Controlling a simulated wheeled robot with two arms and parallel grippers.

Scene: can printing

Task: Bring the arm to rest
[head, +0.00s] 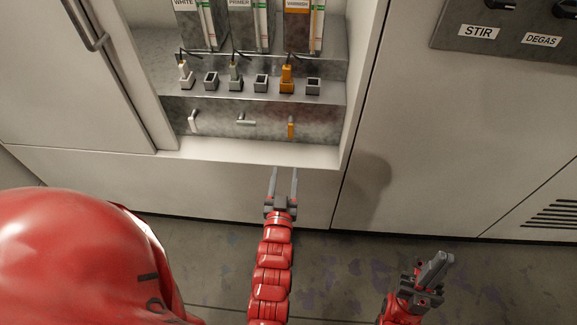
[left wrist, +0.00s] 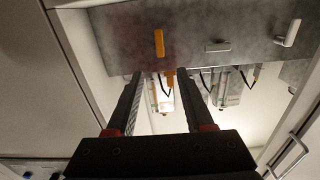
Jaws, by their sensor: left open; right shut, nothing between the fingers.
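My left gripper (head: 284,180) is in the middle of the head view, in front of the lower lip of the cabinet opening. Its two fingers are apart with nothing between them. In the left wrist view the left gripper (left wrist: 155,78) also shows open fingers, pointing toward the recess. My right gripper (head: 440,262) is at the lower right of the head view, over the floor. Its fingers are together and hold nothing. It is apart from the cabinet.
The recess holds a white handle (head: 193,121), a grey handle (head: 246,120) and an orange handle (head: 291,127) below a shelf (head: 150,82) with several small sockets. Labelled containers (head: 297,22) stand above. A STIR and DEGAS panel (head: 510,58) is at upper right. The floor (head: 340,262) is clear.

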